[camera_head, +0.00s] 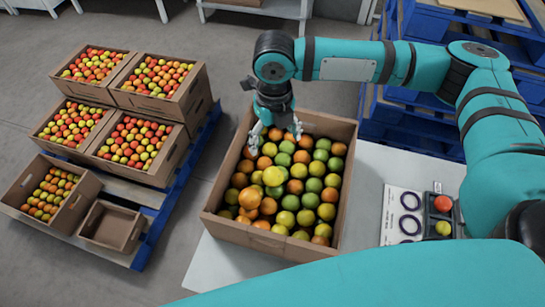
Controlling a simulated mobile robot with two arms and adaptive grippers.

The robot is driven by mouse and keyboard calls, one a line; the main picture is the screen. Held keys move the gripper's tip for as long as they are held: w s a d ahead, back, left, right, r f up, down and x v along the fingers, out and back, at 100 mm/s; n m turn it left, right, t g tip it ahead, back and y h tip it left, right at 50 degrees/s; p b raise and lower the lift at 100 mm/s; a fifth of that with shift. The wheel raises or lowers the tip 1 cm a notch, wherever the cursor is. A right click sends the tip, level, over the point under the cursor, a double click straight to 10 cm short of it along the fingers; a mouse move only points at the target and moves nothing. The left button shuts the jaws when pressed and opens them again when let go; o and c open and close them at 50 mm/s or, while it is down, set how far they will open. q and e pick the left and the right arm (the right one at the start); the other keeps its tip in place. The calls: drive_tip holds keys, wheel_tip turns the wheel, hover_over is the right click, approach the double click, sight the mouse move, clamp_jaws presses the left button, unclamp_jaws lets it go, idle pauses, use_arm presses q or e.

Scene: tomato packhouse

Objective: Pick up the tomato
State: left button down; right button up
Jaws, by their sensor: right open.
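Many tomatoes (274,176), green, yellow and orange, fill an open cardboard box (213,196) on the pale table in the middle of the head view. My right gripper (274,137) points down over the far-left part of this box. It is open, with its fingers close to the tomatoes; whether they touch any cannot be told. Which tomato is the one meant is not clear. A red tomato (442,203) and a yellow one (443,228) sit in a small dark holder at the right. My left gripper is not in the view.
A white card with dark rings (403,214) lies beside the holder on the table (371,190). At the left, several tomato boxes (168,104) and an empty one (111,226) stand on a blue pallet (180,184). Blue pallets (400,122) are stacked behind the table.

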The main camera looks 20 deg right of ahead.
drive_tip(key=p, duration=0.1)
approach(273, 172)
drive_tip(key=shift+s+d, duration=0.1)
drive_tip(key=shift+s, duration=0.1)
drive_tip(key=f+p, duration=0.1)
drive_tip(key=f, duration=0.5)
drive_tip(key=shift+w+f, duration=0.15)
drive_tip(key=shift+w, duration=0.05)
drive_tip(key=shift+f, duration=0.5)
drive_tip(key=shift+f+p, duration=0.3)
drive_tip(key=shift+p, duration=0.2)
wheel_tip(273, 172, down, 4)
drive_tip(key=shift+r+p, duration=0.15)
drive_tip(key=shift+p, duration=0.5)
drive_tip(key=shift+f, duration=0.4)
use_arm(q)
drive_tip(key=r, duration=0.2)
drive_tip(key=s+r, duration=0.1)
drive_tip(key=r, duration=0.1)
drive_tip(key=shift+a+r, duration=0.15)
use_arm(e)
drive_tip(key=c, duration=0.9)
